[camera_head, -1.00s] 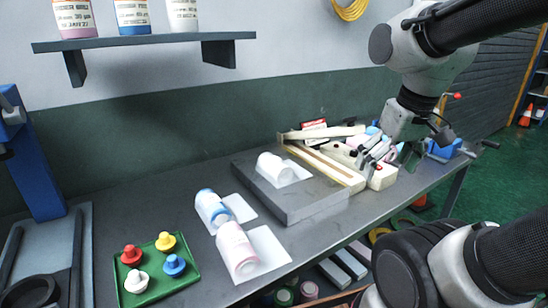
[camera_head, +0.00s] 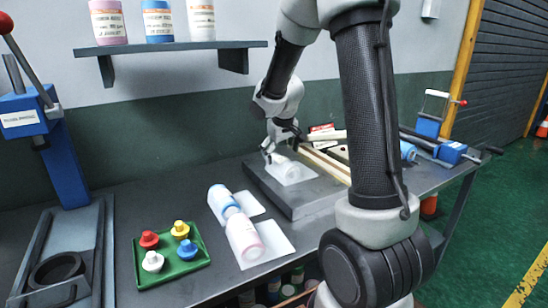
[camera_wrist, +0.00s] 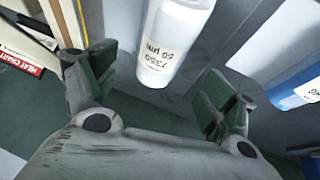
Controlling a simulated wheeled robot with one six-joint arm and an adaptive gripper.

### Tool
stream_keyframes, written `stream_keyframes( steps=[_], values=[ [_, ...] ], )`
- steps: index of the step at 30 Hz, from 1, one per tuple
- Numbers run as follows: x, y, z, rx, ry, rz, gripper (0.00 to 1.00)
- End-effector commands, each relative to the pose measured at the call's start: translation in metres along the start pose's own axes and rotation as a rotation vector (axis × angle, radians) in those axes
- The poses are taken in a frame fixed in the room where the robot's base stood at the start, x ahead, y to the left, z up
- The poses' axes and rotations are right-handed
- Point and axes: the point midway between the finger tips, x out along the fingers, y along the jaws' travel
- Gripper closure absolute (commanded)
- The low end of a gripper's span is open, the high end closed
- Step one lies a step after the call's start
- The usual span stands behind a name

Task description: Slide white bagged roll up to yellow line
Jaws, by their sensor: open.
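The white bagged roll (camera_head: 283,164) lies on its side, with its pale flat bag, on a raised grey slab (camera_head: 300,202) on the bench. In the wrist view the roll (camera_wrist: 170,45) shows printed text and lies between the fingers, its near end around fingertip level. My gripper (camera_head: 271,153) is at the back left end of the roll. In the wrist view my gripper (camera_wrist: 160,85) is open, with a gap on both sides of the roll; I cannot tell whether it touches.
A blue bagged roll (camera_head: 224,200) and a pink one (camera_head: 243,237) lie left of the slab. A green tray (camera_head: 170,270) holds coloured knobs. Wooden strips (camera_head: 325,163) run along the slab's right side. A shelf (camera_head: 170,46) with rolls hangs above.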

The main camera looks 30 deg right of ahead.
Motion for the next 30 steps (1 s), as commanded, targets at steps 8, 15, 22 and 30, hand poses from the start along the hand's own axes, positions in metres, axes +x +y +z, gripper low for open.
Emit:
stream_keyframes(
  steps=[8,15,22,30],
  values=[
    [0.048,0.000,0.003,-0.001,-0.008,-0.002,0.16],
    [0.065,0.001,0.002,-0.001,-0.005,0.001,0.16],
    [0.069,-0.001,0.002,0.000,-0.005,-0.002,0.16],
    [0.069,0.000,0.002,0.000,-0.005,-0.001,0.34]
  ],
)
